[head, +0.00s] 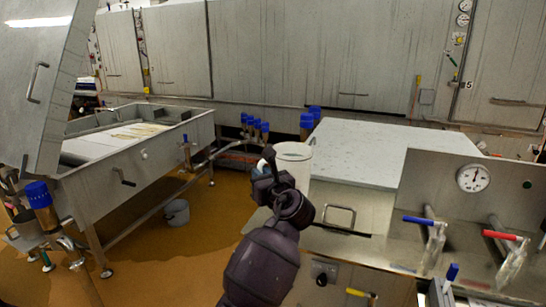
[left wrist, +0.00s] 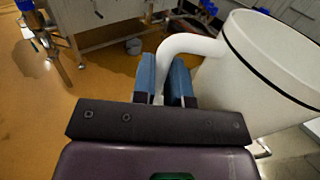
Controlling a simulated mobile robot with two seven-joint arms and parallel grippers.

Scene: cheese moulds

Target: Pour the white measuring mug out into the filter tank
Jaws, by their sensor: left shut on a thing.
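The white measuring mug (head: 296,158) is in the middle of the head view, close to upright, with its rim at the top. It fills the right of the left wrist view (left wrist: 265,80), where a dark line runs below its rim. My left gripper (head: 266,174) is shut on the mug's handle; its blue fingers (left wrist: 168,82) sit on either side of the handle in the left wrist view. I cannot see what is inside the mug. An open steel tank on legs (head: 148,160) stands at the left; I cannot tell whether it is the filter tank. My right gripper is not in view.
A steel unit with a pale flat top (head: 385,152) lies behind and right of the mug. A gauge panel (head: 455,190) with blue and red valve handles stands at the right. A grey bucket (head: 176,212) is on the brown floor, which is otherwise mostly clear there.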

